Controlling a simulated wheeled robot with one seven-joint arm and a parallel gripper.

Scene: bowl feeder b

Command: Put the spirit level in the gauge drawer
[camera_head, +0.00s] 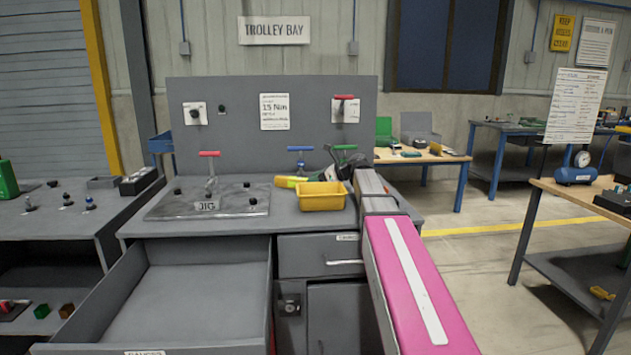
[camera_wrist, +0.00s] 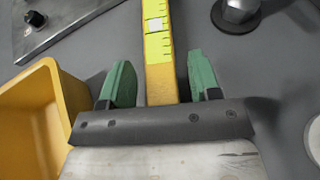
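The spirit level (camera_wrist: 157,50) is a yellow bar with pale yellow-green vials, lying on the grey bench top. In the head view its end (camera_head: 287,182) shows behind the yellow bin, and the rest is largely hidden. My gripper (camera_wrist: 159,58) is open, with a green finger on each side of the bar and a gap on both sides. In the head view my gripper (camera_head: 322,174) is small and partly hidden behind the bin. A wide grey drawer (camera_head: 190,290) stands pulled out and looks empty; its front label is cut off and hard to read.
The yellow bin (camera_head: 321,197) stands close beside my gripper. A jig plate (camera_head: 225,207) with a red-handled clamp lies to the left. Blue and green handled clamps (camera_head: 300,150) stand behind. A smaller drawer (camera_head: 305,258) with a handle is closed right of the open drawer.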

